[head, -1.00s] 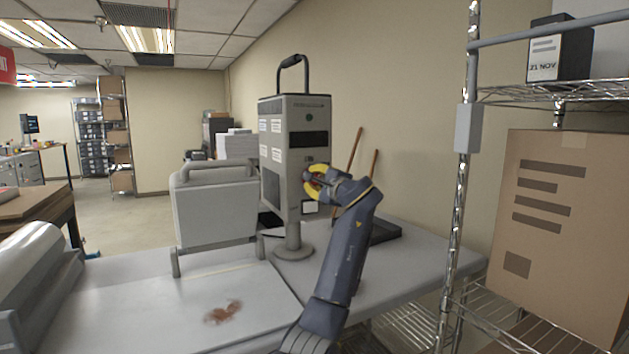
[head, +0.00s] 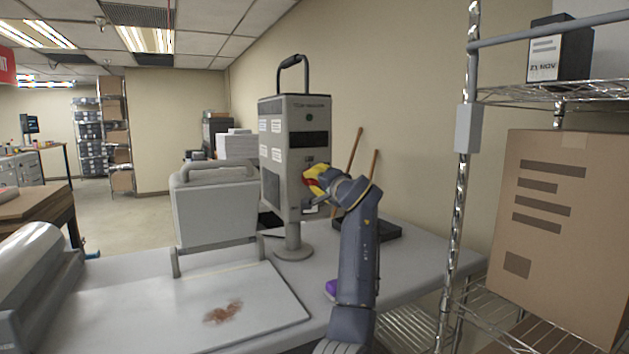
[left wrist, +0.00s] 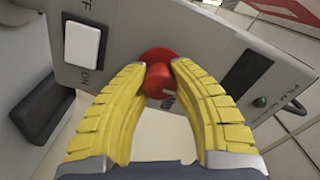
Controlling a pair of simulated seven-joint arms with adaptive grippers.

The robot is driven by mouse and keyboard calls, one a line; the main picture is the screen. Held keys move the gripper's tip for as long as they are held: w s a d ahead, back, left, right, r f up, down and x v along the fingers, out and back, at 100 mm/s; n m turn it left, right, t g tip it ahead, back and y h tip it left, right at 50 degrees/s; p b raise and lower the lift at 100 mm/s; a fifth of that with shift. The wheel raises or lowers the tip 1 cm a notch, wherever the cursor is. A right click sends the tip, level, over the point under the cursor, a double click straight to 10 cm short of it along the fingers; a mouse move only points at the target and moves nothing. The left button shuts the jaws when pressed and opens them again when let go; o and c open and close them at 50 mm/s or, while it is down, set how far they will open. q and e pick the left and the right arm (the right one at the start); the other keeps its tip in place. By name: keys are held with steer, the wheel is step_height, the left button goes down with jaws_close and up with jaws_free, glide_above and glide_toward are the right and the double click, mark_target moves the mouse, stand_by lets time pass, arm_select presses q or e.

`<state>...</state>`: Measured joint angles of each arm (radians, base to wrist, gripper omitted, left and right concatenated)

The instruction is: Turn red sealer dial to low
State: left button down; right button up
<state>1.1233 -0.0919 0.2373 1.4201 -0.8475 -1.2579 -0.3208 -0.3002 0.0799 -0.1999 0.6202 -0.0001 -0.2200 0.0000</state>
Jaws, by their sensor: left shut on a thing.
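The grey sealer unit (head: 296,150) stands on a round-footed post on the table. Its red dial (left wrist: 160,75) shows in the left wrist view on the grey panel, between a white ON/OFF rocker switch (left wrist: 82,44) and a dark display. My left gripper (head: 313,178), with yellow fingers, is at the front of the unit. In the left wrist view the fingertips (left wrist: 160,66) are shut on the red dial, one on each side. The dial's setting marks are mostly hidden or unreadable. My right gripper is not in view.
A grey hinged lid (head: 215,205) stands open left of the unit, behind a flat plate (head: 240,300) with a brown stain. A purple thing (head: 331,287) lies beside my left arm. A wire shelf with a cardboard box (head: 562,225) stands at right.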

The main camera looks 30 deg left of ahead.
arm_select(q)
steer(key=shift+w+d+r+n, duration=0.1)
steer(key=shift+d+r+n, duration=0.05)
steer(key=shift+n, duration=0.25)
steer(key=c, duration=1.3)
jaws_free()
steer(key=shift+w, duration=0.1)
steer(key=o, duration=0.3)
steer(key=v, duration=1.2)
